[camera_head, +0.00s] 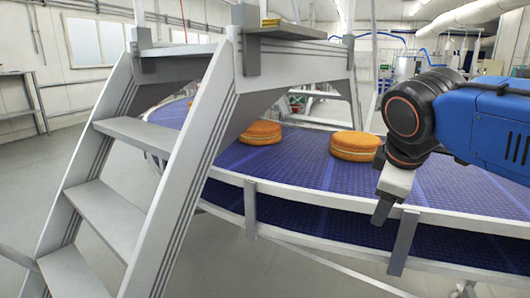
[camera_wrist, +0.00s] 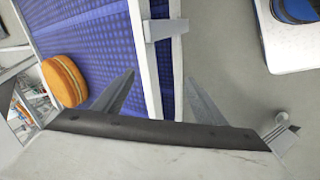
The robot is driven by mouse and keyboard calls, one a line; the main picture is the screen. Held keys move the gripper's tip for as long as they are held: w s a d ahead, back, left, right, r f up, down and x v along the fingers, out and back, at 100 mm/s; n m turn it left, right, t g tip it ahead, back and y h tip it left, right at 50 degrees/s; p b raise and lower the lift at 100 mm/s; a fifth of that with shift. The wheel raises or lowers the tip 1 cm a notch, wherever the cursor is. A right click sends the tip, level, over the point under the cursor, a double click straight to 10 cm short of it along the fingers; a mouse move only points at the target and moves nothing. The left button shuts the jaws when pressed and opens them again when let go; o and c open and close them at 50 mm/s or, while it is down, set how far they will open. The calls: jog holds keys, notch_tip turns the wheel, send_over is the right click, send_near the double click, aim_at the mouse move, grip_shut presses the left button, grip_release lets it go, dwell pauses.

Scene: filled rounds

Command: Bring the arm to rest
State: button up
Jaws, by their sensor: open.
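My gripper (camera_head: 383,212) hangs from my arm at the right of the head view, by the near rail of the blue conveyor (camera_head: 300,168). In the wrist view my gripper (camera_wrist: 160,82) has its two fingers spread apart with nothing between them. An orange-brown filled round (camera_head: 355,146) lies on the belt to the left of my gripper, apart from it. Another filled round (camera_head: 260,132) lies farther left on the belt, partly behind the stair frame. One round (camera_wrist: 64,82) shows at the left of the wrist view, clear of the fingers.
A grey metal stair (camera_head: 150,140) stands at the left in front of the conveyor. The conveyor's white rail (camera_head: 310,196) and a lower blue belt (camera_head: 300,222) run close beneath my gripper. Open grey floor (camera_head: 60,155) lies to the left, beyond the stair.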

jog(key=s+d+f+m+y, duration=0.1)
jog(key=s+f+m, duration=0.4)
jog(key=f, duration=0.4)
jog(key=s+d+f+m+y, duration=0.1)
jog(key=s+d+f+m, duration=0.1)
jog(key=s+f+m, duration=0.4)
notch_tip(320, 180, down, 4)
jog(key=shift+s+d+f+g, duration=0.1)
jog(key=shift+s+d+g, duration=0.1)
jog(key=shift+s+g, duration=0.2)
